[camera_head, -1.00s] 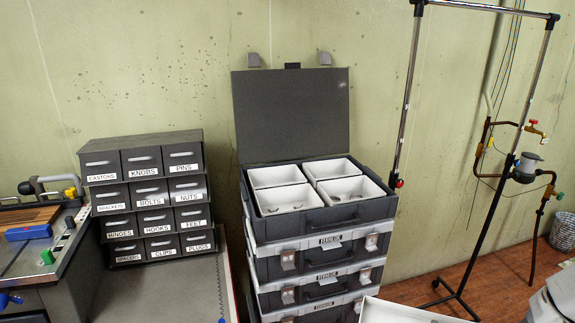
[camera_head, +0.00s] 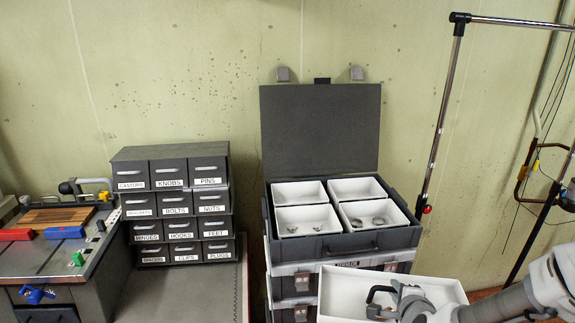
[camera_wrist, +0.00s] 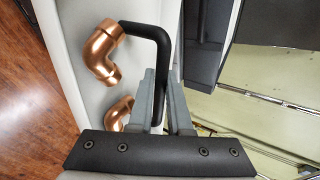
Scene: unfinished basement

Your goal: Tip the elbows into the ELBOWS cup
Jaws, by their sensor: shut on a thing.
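My gripper (camera_head: 394,295) is at the lower right of the head view, shut on the black bent handle (camera_head: 378,300) of a white tray (camera_head: 445,285). In the wrist view the fingers (camera_wrist: 165,85) close on the black handle (camera_wrist: 148,32). Two copper elbows, one (camera_wrist: 102,52) near the handle's end and one (camera_wrist: 118,112) partly hidden by my gripper, lie in the white tray (camera_wrist: 85,15). The tray stands in front of the open dark case (camera_head: 340,245). The case holds several white cups, including one at front left (camera_head: 307,219). No ELBOWS label is readable.
The front right cup (camera_head: 365,216) holds ring-like parts; the front left holds small pieces. The case's lid (camera_head: 320,130) stands open against the wall. A labelled drawer cabinet (camera_head: 180,205) stands left. A metal rack (camera_head: 440,115) stands right of the case.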

